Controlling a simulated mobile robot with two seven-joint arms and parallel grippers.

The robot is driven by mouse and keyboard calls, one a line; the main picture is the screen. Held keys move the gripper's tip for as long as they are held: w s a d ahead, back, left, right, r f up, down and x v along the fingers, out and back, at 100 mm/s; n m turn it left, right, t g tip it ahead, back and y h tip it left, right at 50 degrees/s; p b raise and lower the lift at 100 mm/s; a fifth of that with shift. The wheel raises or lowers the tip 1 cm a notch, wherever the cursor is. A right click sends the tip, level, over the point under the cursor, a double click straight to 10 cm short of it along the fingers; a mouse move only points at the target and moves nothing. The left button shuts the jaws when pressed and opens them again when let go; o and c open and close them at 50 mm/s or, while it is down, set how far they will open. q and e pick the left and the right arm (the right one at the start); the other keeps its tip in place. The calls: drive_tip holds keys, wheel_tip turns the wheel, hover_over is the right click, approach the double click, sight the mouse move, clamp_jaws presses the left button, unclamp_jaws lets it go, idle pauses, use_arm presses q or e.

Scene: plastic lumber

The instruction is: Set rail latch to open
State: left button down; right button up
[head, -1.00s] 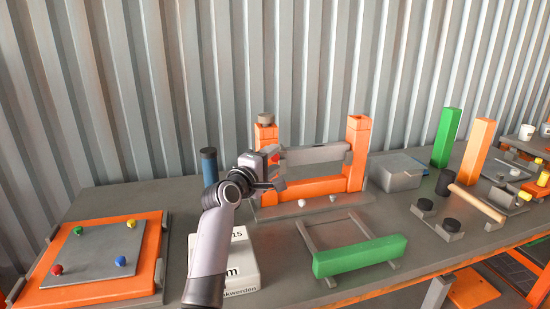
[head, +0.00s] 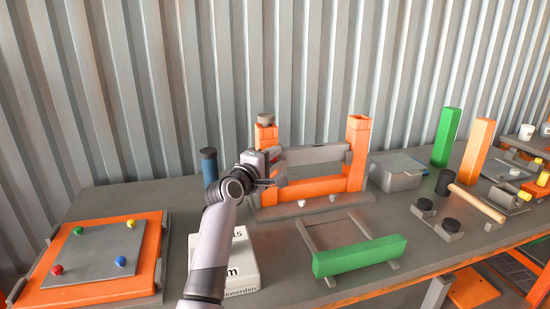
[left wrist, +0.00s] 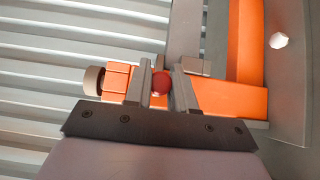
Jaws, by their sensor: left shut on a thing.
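The rail latch appears as a grey bar (head: 318,154) running across an orange frame (head: 356,150) with two upright posts. Its red round knob (left wrist: 160,83) shows in the left wrist view, near the left post. My left gripper (head: 274,170) is at that left post in the head view. In the left wrist view its two fingers (left wrist: 163,76) stand on either side of the red knob, shut on it. The gripper hides part of the left post and the bar's left end in the head view. My right gripper is not in view.
A white box (head: 240,262) stands below my left arm. A green block on a grey frame (head: 360,256) lies in front of the orange frame. A blue cylinder (head: 208,166) stands to the left, a grey box (head: 397,172) to the right. A corrugated wall closes off the back.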

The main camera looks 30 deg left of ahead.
use_arm(q)
drive_tip(key=shift+s+a+f+p, duration=0.1)
drive_tip(key=shift+s+a+p, duration=0.25)
drive_tip(key=shift+s+a, duration=0.65)
drive_tip(key=c, duration=1.2)
unclamp_jaws()
drive_tip(key=shift+c, duration=0.2)
drive_tip(key=shift+o, duration=1.3)
drive_tip(key=shift+s, duration=0.2)
drive_tip(key=s, duration=0.7)
drive_tip(key=shift+d, duration=0.3)
drive_tip(key=shift+s, duration=0.1)
